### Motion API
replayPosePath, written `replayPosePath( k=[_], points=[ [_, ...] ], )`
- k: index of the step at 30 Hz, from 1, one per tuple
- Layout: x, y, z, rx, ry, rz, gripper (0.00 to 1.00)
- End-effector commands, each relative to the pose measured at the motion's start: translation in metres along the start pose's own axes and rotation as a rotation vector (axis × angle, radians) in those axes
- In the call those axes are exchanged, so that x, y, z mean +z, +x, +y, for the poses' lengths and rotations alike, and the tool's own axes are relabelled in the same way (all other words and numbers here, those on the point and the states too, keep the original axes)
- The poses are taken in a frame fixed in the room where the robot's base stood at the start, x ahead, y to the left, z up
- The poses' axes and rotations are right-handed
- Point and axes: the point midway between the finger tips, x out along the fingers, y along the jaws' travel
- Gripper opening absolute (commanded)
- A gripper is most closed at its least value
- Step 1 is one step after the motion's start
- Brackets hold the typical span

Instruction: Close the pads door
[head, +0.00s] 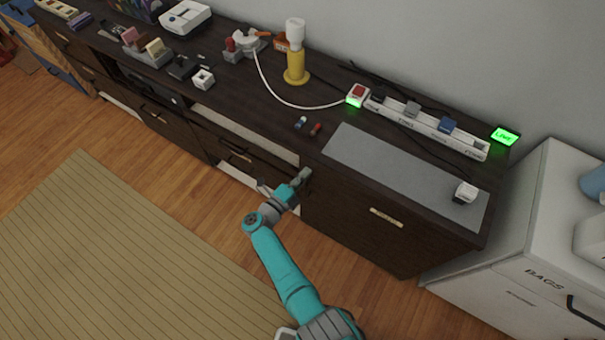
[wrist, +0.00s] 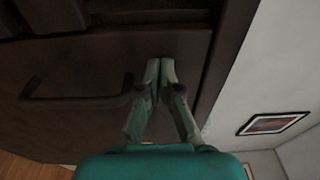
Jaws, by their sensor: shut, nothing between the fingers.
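A long dark cabinet (head: 400,250) runs along the wall in the head view. My gripper (head: 303,175) is at the left edge of the right panel. In the wrist view, my gripper (wrist: 161,68) is shut and empty against or close to a dark panel (wrist: 60,130) with a bar handle (wrist: 75,102).
On the cabinet top stand a yellow lamp (head: 295,65), a power strip (head: 430,128) and a grey mat (head: 350,150). A white cabinet (head: 490,270) stands at the right. A striped rug (head: 120,250) lies on the open wooden floor in front.

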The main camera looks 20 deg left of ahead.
Motion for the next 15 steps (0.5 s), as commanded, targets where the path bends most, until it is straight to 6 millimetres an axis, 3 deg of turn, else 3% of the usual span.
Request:
replayPosePath(
  k=[1, 15],
  points=[
    [0.0024, 0.0132, -0.0058, 0.005, 0.01, 0.003, 0.0],
    [0.0038, 0.0156, -0.0083, 0.004, 0.014, 0.002, 0.02]
  ],
)
